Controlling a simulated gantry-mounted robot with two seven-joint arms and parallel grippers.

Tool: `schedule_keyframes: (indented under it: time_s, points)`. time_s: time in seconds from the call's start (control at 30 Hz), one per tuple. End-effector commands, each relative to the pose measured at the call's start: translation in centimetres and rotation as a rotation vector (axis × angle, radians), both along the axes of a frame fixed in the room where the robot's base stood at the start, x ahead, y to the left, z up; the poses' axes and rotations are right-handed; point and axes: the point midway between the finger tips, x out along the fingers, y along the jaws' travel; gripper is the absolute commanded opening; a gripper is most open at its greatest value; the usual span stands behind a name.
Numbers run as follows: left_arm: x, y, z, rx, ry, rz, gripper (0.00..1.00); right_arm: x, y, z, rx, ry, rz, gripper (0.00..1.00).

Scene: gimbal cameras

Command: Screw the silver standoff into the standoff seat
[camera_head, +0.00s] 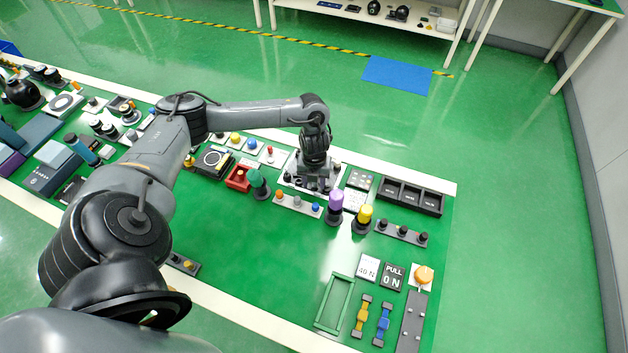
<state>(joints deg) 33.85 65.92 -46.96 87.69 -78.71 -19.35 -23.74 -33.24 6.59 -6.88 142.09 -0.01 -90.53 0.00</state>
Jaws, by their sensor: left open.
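My left gripper (318,188) points down over a small light plate (293,182) at the far side of the green table. It is open, with its fingers close to the plate. The gripper covers much of the plate. I cannot make out the silver standoff or the standoff seat; they are too small or hidden behind the gripper. My right gripper is not in view.
Close by stand a purple-topped knob (335,203), a yellow-topped knob (363,216), a dark green knob (259,184) and a red box (238,178). A black compartment tray (410,197) lies to the right. The table's middle (270,255) is clear.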

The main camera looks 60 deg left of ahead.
Motion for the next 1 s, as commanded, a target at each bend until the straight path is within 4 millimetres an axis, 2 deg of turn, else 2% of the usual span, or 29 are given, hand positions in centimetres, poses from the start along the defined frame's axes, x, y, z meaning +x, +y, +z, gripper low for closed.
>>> schedule_keyframes:
  time_s: [0.33,0.4,0.6,0.77,1.0]
  points:
    - [0.2,0.1,5.5,0.001,-0.008,0.0,0.47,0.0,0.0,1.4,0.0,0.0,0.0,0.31]
    - [0.2,0.1,7.1,0.002,-0.006,0.001,0.47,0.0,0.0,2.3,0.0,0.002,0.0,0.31]
    - [0.1,0.1,9.5,0.002,-0.004,0.001,0.47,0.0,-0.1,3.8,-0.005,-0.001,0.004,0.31]
    - [0.0,0.1,10.4,0.001,-0.002,0.001,0.47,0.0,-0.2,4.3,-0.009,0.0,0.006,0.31]
    - [0.0,0.1,10.4,0.005,-0.001,0.01,0.47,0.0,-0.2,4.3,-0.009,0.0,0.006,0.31]
